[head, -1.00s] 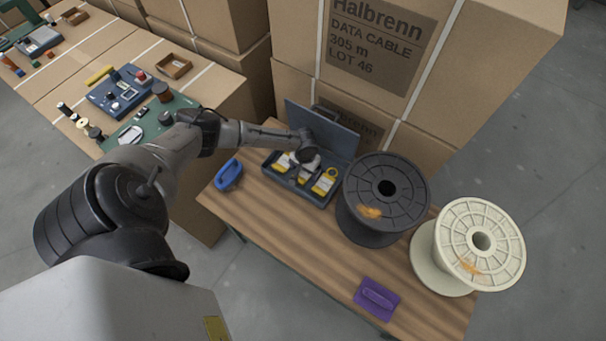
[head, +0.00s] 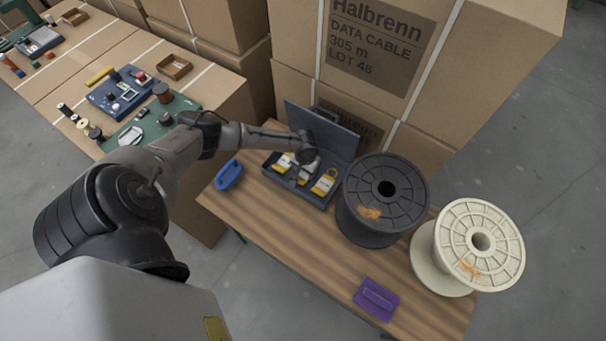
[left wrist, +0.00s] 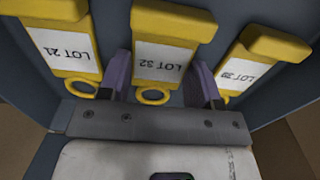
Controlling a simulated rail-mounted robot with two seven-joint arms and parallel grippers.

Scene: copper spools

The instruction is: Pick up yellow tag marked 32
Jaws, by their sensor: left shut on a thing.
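In the left wrist view three yellow tags with white labels stand in a row, their print upside down. The middle tag (left wrist: 170,45) appears to read LOT 32. My left gripper (left wrist: 161,80) has its purple-grey fingers on either side of this tag and is shut on it, by the ring end. The LOT 21 tag (left wrist: 65,45) is on the left, and another tag (left wrist: 255,58) with a hard-to-read number is on the right. In the head view my left gripper (head: 306,168) is inside the open case (head: 268,166), hiding much of the middle tag. My right gripper is not in view.
The case's raised lid (head: 335,130) stands behind the gripper, with cartons (head: 430,160) beyond. A black spool (head: 385,205) is close on the right, then a cream spool (head: 470,245). A blue handled object (head: 229,175) lies left, a purple one (head: 377,298) at the front.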

